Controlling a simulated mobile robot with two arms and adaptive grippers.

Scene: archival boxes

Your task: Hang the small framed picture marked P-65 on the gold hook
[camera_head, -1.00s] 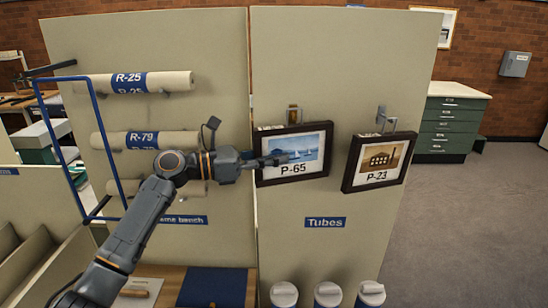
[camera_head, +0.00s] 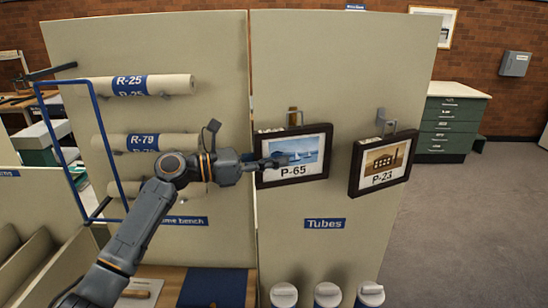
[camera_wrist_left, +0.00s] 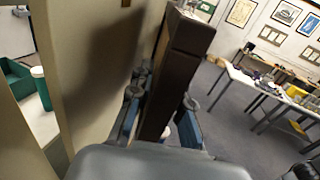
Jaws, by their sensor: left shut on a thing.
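The dark-framed picture marked P-65 (camera_head: 311,173), with sailboats on blue, is upright against the beige panel, just below the gold hook (camera_head: 293,117). A grey metal loop shows at its top by the hook; I cannot tell whether it is on the hook. My left gripper (camera_head: 274,162) is shut on the left side of the P-65 frame. In the left wrist view the dark frame edge (camera_wrist_left: 178,75) stands between the fingers (camera_wrist_left: 160,122). The frame's back and its gap to the panel are partly hidden.
A second framed picture, P-23 (camera_head: 383,177), hangs close on the right from a grey hook (camera_head: 381,117). Rolls R-25 (camera_head: 165,84) and R-79 (camera_head: 175,141) are on the left panel. Several white-lidded tubes (camera_head: 327,290) stand below. Clear floor lies to the right.

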